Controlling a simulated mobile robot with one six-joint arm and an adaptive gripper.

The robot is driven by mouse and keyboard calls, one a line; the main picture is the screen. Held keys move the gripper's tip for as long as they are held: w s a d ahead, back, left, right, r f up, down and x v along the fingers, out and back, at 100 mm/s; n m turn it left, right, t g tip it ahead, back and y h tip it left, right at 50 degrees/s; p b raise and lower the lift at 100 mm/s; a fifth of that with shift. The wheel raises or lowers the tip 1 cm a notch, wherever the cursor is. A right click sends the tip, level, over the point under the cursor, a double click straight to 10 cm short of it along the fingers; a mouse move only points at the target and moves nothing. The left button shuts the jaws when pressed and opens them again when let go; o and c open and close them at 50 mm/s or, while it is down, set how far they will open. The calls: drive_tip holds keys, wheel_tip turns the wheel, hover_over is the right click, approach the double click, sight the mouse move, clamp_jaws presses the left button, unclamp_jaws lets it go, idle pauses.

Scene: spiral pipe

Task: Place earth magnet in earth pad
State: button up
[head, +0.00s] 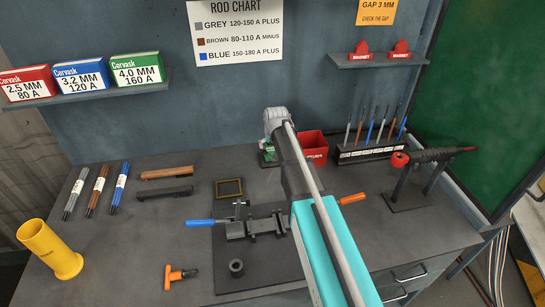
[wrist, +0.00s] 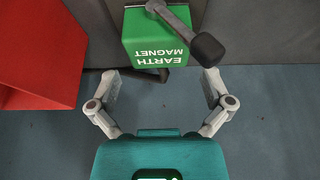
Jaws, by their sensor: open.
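The earth magnet is a green block (wrist: 150,40) with white lettering, upside down in the wrist view. A grey lever with a black knob lies across its top. In the head view a green part of the magnet (head: 268,153) shows at the back of the bench, partly hidden by my arm. My gripper (wrist: 160,85) is open and empty, its fingers spread just short of the magnet with one towards each side. A small square brass-edged frame (head: 229,188) lies flat on the bench; it may be the earth pad, but no label is readable.
A red container (head: 314,145) stands right beside the magnet, and its red wall (wrist: 35,50) fills the wrist view's left. A rod rack (head: 370,154) and torch stand (head: 408,195) are further right. A clamp fixture (head: 255,228) is in front. Bench space around the frame is mostly clear.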

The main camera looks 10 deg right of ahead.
sight(272, 148)
drive_tip(key=shift+b+x, duration=1.25)
drive_tip(key=shift+x, duration=0.4)
drive_tip(key=c, duration=1.1)
